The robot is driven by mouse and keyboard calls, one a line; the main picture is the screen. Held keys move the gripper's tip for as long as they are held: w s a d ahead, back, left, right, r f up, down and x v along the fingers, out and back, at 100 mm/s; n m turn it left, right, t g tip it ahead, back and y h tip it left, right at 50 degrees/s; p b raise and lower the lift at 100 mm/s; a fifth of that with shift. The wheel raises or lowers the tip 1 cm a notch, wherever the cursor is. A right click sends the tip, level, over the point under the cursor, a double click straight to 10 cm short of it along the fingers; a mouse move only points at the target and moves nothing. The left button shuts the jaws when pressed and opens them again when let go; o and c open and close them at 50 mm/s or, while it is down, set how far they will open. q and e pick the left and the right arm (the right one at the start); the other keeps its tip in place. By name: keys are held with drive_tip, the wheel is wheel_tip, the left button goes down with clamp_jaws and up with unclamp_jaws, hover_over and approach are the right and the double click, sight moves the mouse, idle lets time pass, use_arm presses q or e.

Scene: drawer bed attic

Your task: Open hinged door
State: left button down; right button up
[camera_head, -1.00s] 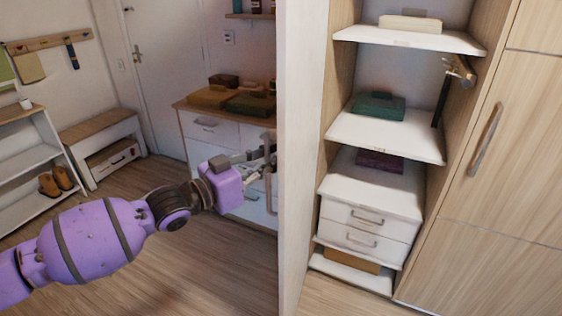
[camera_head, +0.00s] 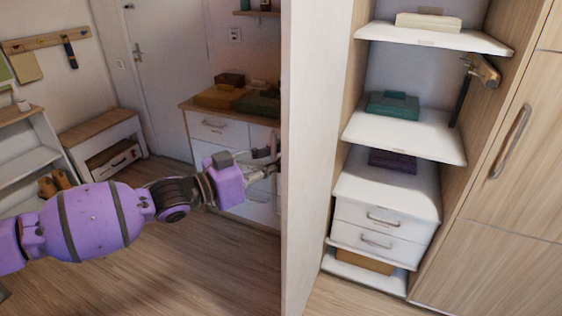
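The hinged door (camera_head: 318,150) is a tall pale panel standing open in the middle of the head view, nearly edge-on. Its free edge is toward me and the open closet is to its right. A grey handle (camera_head: 276,150) sticks out on the left of this edge. My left gripper (camera_head: 266,168), at the end of the purple arm, is at the handle on the door's left side. Its fingers overlap the handle in the picture, and their closure is too small to make out. My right gripper is not in view.
The closet has white shelves (camera_head: 400,135) with boxes and two small drawers (camera_head: 385,225). A closed wood-grain door (camera_head: 520,170) stands at the right. A white dresser (camera_head: 215,130) is behind my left gripper. Wooden floor (camera_head: 190,265) is clear below my arm.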

use_arm(q)
drive_tip(key=shift+s+a+f, duration=0.1)
drive_tip(key=shift+s+f, duration=0.05)
drive_tip(key=shift+f, duration=0.3)
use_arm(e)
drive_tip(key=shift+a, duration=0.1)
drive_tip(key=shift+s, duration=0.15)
use_arm(q)
drive_tip(key=c, duration=2.2)
unclamp_jaws()
drive_tip(key=shift+o, duration=0.5)
drive_tip(key=shift+s+a+r, duration=0.15)
drive_tip(key=shift+a+r, duration=0.05)
drive_tip(key=shift+r, duration=0.15)
drive_tip(key=v, duration=1.2)
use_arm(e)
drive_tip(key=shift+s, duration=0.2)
